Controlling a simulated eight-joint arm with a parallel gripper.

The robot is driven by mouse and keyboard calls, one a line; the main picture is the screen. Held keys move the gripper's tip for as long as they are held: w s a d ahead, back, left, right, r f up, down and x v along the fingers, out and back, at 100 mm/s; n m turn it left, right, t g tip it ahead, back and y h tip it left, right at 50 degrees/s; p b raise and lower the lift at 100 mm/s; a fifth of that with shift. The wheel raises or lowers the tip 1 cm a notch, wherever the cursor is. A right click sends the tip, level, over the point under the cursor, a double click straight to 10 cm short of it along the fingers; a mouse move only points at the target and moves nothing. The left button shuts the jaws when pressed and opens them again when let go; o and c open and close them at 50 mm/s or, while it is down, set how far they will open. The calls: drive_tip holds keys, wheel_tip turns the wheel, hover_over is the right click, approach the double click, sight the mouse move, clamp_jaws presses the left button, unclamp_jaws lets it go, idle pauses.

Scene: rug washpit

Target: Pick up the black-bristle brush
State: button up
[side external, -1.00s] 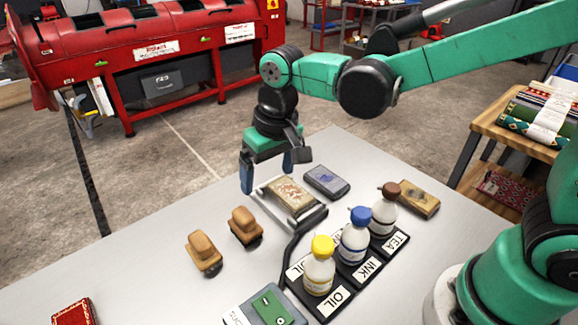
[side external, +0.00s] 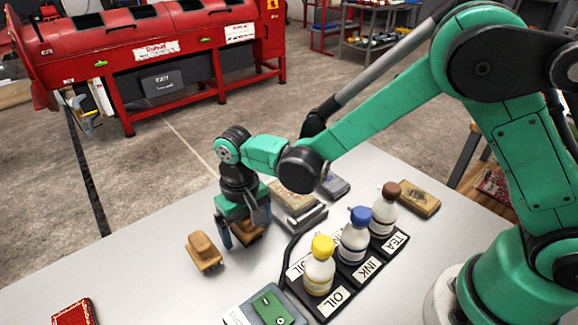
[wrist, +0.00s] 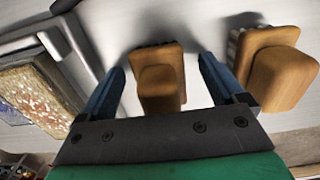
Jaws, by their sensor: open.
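A wooden block brush (wrist: 160,85) lies between my fingers in the wrist view, with a dark bristle edge at its far end. It also shows partly in the side view (side external: 248,233), half hidden by my gripper. My gripper (wrist: 161,65) is open, pointing down, with one blue finger on each side of this brush and a gap visible beside it. In the side view my gripper (side external: 243,232) is low over the table. A second wooden brush (side external: 203,251) lies to the left in the side view; in the wrist view it (wrist: 272,70) is to the right, with paler grey bristles.
A framed patterned rug sample (side external: 291,196) sits just beyond the gripper. A black tray (side external: 328,300) holds yellow-, blue- and brown-capped bottles at the right. A green device (side external: 272,305) lies at the front, a red booklet (side external: 74,313) at the left.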

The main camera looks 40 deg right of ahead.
clamp_jaws()
wheel_tip(320, 180, up, 20)
idle(0.8)
